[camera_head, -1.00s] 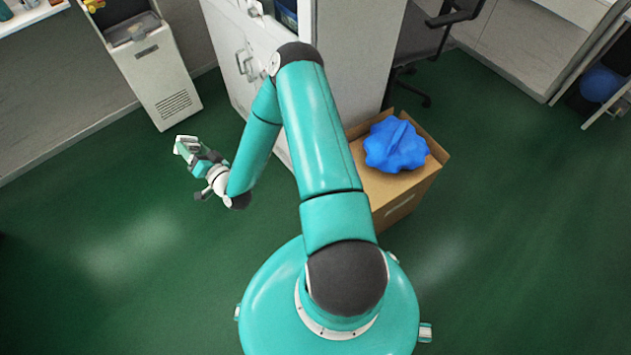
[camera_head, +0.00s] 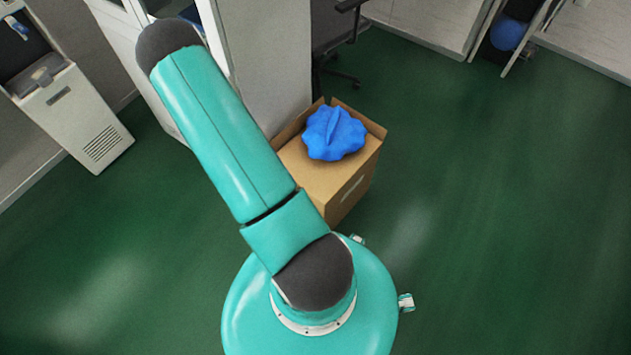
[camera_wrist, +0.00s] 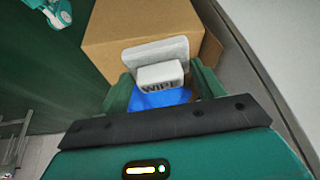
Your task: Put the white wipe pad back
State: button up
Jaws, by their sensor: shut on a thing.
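The white wipe pad (camera_wrist: 160,74), with dark lettering reading WIPE, shows in the wrist view between the two green fingers of my gripper (camera_wrist: 162,84). My gripper is shut on it. A pale grey flat piece (camera_wrist: 150,53) shows just beyond the lettered block; I cannot tell whether it is part of the pad. In the head view the gripper and the pad are out of sight; my upper arm reaches to the upper left.
A pale floor unit (camera_head: 85,120) is at the left. Green floor (camera_head: 500,220) is clear at the right.

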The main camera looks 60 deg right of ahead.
jog(key=shift+s+d+r+m+g, duration=0.15)
jog(key=shift+s+d+m+g, duration=0.15)
jog(key=shift+s, duration=0.1)
jog(key=s+d+f, duration=0.2)
jog(key=s+f, duration=0.1)
jog(key=s+d+f, duration=0.2)
jog(key=s+d, duration=0.1)
jog(key=s+d+f, duration=0.3)
jog(key=shift+s+d+f, duration=0.15)
jog(key=shift+s+f, duration=0.15)
jog(key=shift+s, duration=0.05)
jog(key=shift+s+d+f, duration=0.1)
jog(key=shift+s+f, duration=0.05)
jog(key=shift+f, duration=0.1)
jog(key=shift+s+d+f, duration=0.15)
jog(key=shift+f, duration=0.85)
jog(key=shift+s+d+f, duration=0.1)
jog(key=shift+s+f, duration=0.05)
jog(key=shift+f, duration=0.8)
jog(key=o, duration=1)
jog(key=shift+o, duration=0.2)
jog(key=shift+r, duration=0.15)
